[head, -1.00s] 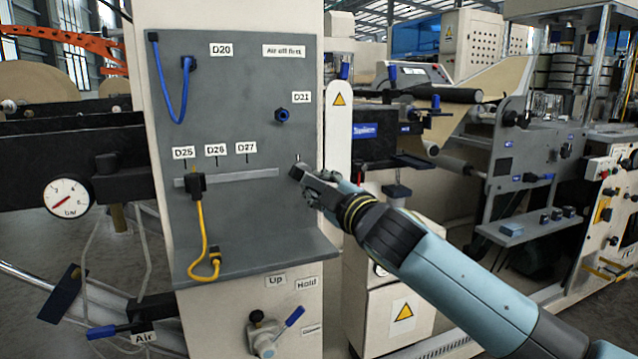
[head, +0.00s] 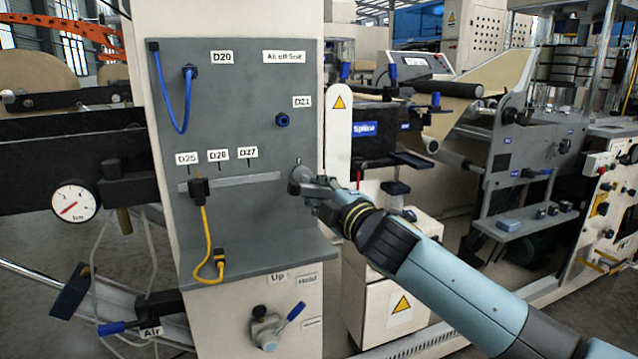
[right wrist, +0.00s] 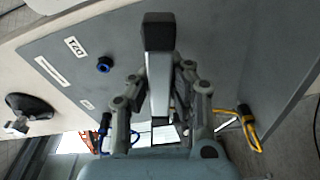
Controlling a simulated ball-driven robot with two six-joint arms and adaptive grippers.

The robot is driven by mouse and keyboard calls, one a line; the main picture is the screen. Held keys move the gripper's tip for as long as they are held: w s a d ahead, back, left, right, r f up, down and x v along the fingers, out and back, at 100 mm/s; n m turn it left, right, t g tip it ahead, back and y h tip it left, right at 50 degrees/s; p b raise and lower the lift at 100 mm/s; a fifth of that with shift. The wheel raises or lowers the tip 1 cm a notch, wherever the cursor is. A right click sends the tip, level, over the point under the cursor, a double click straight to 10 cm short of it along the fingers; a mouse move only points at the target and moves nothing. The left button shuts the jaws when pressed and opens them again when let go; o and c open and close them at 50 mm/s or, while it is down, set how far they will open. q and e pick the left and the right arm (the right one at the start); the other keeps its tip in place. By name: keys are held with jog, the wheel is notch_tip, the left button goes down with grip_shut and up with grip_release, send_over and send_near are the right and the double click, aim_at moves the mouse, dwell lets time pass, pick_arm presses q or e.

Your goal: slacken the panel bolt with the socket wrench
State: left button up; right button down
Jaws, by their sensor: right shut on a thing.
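My right gripper (head: 316,187) is at the right side of the grey panel (head: 240,120), below the D21 label. In the right wrist view it (right wrist: 160,95) is shut on a grey bar with a dark block-shaped head, which looks like the socket wrench (right wrist: 160,34). A small round grey piece shows at the fingertips against the panel in the head view; I cannot tell whether it is the panel bolt or part of the wrench. The bolt is not clearly seen, and I cannot tell whether the wrench sits on it. My left gripper is not in view.
A blue cable (head: 163,100) and a yellow cable (head: 204,235) hang on the panel's left part. A blue fitting (head: 282,120) sits by D21. A blue-handled lever (head: 290,316) is below the panel's ledge. A gauge (head: 75,201) is at left, machinery at right.

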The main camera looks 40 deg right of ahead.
jog(key=shift+r+n, duration=0.25)
jog(key=shift+n, duration=0.05)
jog(key=shift+f, duration=0.2)
jog(key=shift+r+n+p, duration=0.2)
jog(key=shift+n+p, duration=0.5)
jog(key=shift+p, duration=0.35)
jog(key=shift+a+n, duration=0.1)
jog(key=shift+n, duration=0.2)
jog(key=shift+f+n+p, duration=0.2)
jog(key=shift+n+p, duration=0.1)
